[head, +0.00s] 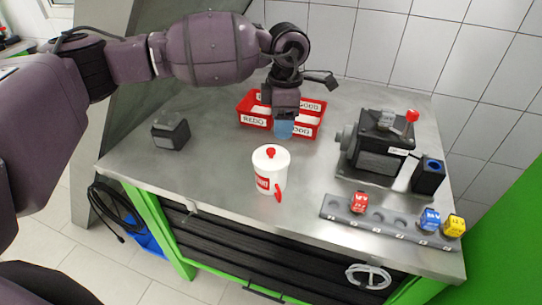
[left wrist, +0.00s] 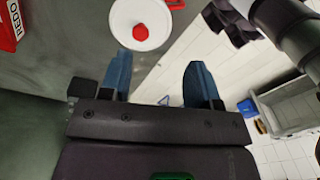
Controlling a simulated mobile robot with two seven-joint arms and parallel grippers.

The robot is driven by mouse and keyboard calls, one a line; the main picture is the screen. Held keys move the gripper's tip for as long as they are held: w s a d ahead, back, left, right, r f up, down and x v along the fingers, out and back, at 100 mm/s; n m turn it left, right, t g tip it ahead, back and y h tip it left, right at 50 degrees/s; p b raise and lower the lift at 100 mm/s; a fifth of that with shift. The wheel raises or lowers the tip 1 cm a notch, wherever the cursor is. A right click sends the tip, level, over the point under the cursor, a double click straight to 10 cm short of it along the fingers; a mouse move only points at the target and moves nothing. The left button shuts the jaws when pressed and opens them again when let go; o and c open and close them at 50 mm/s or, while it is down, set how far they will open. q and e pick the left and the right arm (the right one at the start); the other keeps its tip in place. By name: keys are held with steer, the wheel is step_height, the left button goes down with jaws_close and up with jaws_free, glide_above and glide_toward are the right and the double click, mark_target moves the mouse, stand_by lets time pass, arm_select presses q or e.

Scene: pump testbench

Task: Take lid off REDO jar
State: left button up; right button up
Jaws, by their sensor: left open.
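A white jar (head: 270,178) with a red label and a red handle stands upright on the metal bench. Its white lid (head: 268,158) with a red knob (head: 270,152) is on top. In the left wrist view the lid (left wrist: 125,20) and knob (left wrist: 140,32) show from above, beyond the fingertips. My left gripper (head: 284,128) is open and empty, with blue fingers; it is above the bench behind the jar, apart from it. Both fingers also show in the left wrist view (left wrist: 160,78). My right gripper is not in view.
A red tray (head: 244,107) labelled REDO and GOOD lies behind my left gripper. A grey pump unit (head: 380,150) stands at right, and a rack (head: 385,222) with red, blue and yellow pieces is at front right. A dark block (head: 170,132) is at left.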

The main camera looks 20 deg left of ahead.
arm_select(q)
steer(key=w+a+r+y, duration=0.1)
steer(key=a, duration=0.1)
glide_above(271, 150)
step_height(271, 150, down, 5)
steer(key=shift+d+r+p, duration=0.15)
steer(key=shift+p, duration=0.15)
steer(key=shift+f, duration=0.75)
step_height(271, 150, down, 4)
steer(key=shift+w+f+p, duration=0.1)
steer(key=shift+p, duration=0.5)
steer(key=shift+c, duration=0.2)
